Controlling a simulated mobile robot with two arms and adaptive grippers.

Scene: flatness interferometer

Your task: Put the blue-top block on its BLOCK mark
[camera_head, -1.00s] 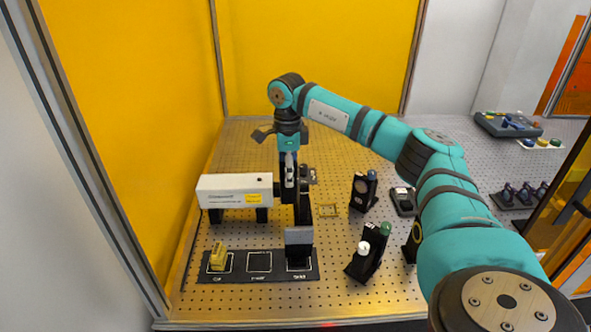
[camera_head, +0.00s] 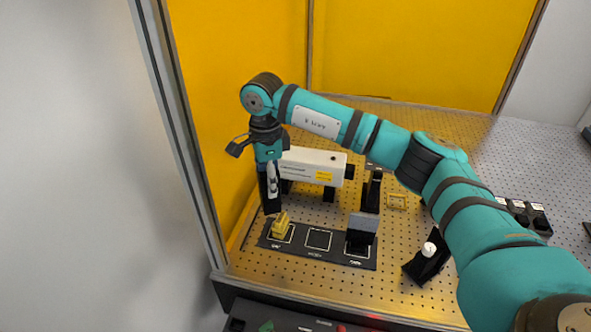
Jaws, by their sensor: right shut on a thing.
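My right gripper (camera_head: 272,186) points down at the left of the bench, just behind the dark strip (camera_head: 348,257). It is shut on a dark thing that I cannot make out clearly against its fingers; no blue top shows. The strip has three outlined marks with labels too small to read. A yellow piece (camera_head: 280,226) sits on the left mark, close in front of and below my right gripper. The middle mark (camera_head: 318,239) is bare. A dark stand with a grey plate (camera_head: 363,222) stands on the right mark. My left gripper is not in view.
A white instrument box (camera_head: 312,166) stands behind the strip, with a black post (camera_head: 372,192) at its right end. A black holder with a white knob (camera_head: 428,260) is farther right. The yellow enclosure wall and frame post (camera_head: 185,140) are close on the left.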

